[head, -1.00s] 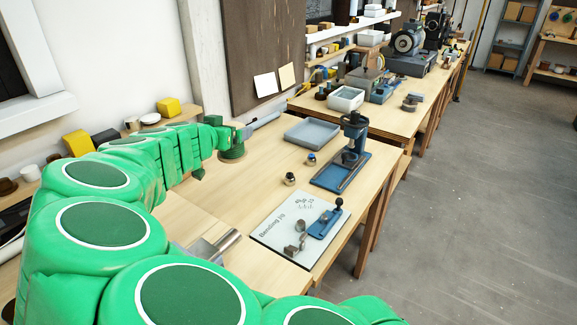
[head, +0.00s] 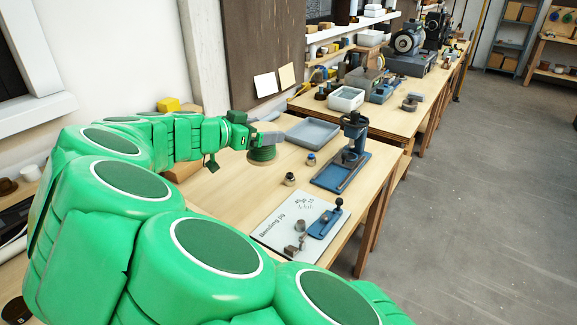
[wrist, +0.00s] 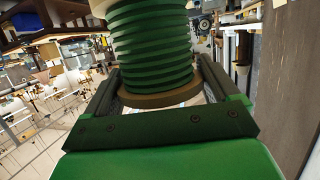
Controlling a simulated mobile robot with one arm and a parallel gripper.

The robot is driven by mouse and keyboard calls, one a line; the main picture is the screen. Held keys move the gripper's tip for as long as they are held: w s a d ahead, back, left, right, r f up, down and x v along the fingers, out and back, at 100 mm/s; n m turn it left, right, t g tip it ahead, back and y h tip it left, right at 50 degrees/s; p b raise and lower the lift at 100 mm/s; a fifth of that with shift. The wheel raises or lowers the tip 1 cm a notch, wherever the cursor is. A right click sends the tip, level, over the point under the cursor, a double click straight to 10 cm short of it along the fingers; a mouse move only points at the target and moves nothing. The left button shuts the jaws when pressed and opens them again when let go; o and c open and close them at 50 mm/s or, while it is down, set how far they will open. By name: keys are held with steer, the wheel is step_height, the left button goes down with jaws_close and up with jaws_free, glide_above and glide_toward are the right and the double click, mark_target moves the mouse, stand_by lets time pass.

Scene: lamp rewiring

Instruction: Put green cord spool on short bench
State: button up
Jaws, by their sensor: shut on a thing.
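The green cord spool (head: 262,154) is a short cylinder wound with green cord, with a tan flange (head: 262,163) at its lower end. It also shows close up in the wrist view (wrist: 150,45), between the two dark fingers. My gripper (head: 268,138) is shut on the spool from above and behind. The spool is over the light wooden bench (head: 240,200); I cannot tell for sure whether it touches the top. The task's short bench is not clearly marked out from the other benches here.
A grey tray (head: 312,131) lies just right of the spool. A blue press (head: 348,160), two small round parts (head: 290,179) and a white bending jig board (head: 290,232) stand on the same bench. Bare wood lies in front of the spool.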

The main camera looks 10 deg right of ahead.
step_height(320, 180, down, 12)
steer(key=shift+w+a+f, duration=0.35)
steer(key=shift+w+f, duration=1.8)
steer(key=shift+w, duration=0.15)
steer(key=shift+w+a+f, duration=0.3)
steer(key=shift+w+f, duration=1.85)
steer(key=shift+w, duration=0.2)
steer(key=shift+w+a+f, duration=0.35)
steer(key=shift+w+f, duration=1.8)
steer(key=shift+w, duration=0.15)
steer(key=o, duration=1)
steer(key=shift+f, duration=0.1)
